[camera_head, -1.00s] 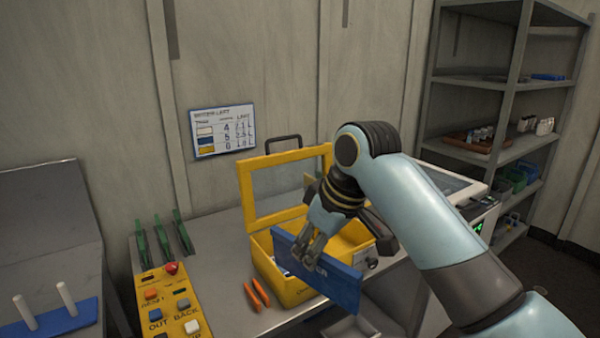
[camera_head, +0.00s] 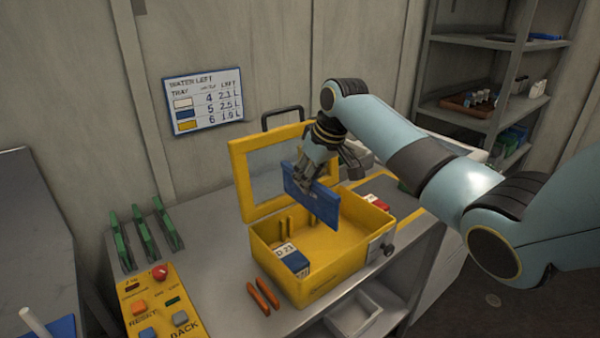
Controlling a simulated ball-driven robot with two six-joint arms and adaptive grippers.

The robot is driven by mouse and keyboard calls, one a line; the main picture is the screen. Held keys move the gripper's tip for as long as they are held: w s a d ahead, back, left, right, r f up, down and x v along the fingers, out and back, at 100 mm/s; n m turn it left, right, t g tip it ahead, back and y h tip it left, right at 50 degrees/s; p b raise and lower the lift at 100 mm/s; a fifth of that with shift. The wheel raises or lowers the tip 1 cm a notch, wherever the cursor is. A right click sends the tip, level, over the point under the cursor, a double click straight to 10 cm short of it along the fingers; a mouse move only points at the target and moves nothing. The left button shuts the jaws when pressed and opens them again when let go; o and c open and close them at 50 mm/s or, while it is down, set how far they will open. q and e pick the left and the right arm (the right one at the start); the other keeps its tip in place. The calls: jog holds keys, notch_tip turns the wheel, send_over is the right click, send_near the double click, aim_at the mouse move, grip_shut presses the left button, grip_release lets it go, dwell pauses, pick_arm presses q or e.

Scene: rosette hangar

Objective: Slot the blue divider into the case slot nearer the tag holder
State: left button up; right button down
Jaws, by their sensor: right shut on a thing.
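My right gripper (camera_head: 305,181) is shut on the top edge of the blue divider (camera_head: 318,204). The divider hangs tilted above the back of the open yellow case (camera_head: 328,285), its lower right corner near the back wall. Yellow ribs (camera_head: 286,222) show inside the case at the back left. A white tag reading "D 23" (camera_head: 286,250) and a blue piece (camera_head: 297,262) sit inside at the front left. I cannot tell whether the divider touches the case. The slots are not clearly visible. My left gripper is not in view.
The raised lid frame (camera_head: 238,180) stands behind the case. Orange pieces (camera_head: 263,293) lie at its left front. A yellow button panel (camera_head: 160,312) and green upright pieces (camera_head: 144,238) stand to the left. An open tray (camera_head: 353,316) sits below the bench edge.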

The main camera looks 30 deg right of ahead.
aim_at(308, 209)
jog(key=shift+s+f+b, duration=0.3)
jog(key=shift+s+f, duration=0.05)
jog(key=shift+w+f+b, duration=0.1)
jog(key=shift+f+b, duration=0.45)
jog(key=shift+f, duration=0.3)
notch_tip(308, 209, down, 4)
jog(key=b, duration=0.3)
jog(key=shift+f, duration=0.1)
jog(key=shift+w+f+b, duration=0.1)
jog(key=shift+f+b, duration=0.2)
jog(key=shift+f, duration=0.5)
pick_arm(q)
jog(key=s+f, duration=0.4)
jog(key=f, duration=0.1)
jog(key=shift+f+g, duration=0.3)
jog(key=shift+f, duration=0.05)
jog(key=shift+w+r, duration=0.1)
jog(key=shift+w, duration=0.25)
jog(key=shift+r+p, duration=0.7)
jog(key=shift+p, duration=0.05)
pick_arm(e)
jog(key=shift+a, duration=0.25)
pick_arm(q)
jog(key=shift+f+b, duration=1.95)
pick_arm(e)
jog(key=shift+f, duration=3.5)
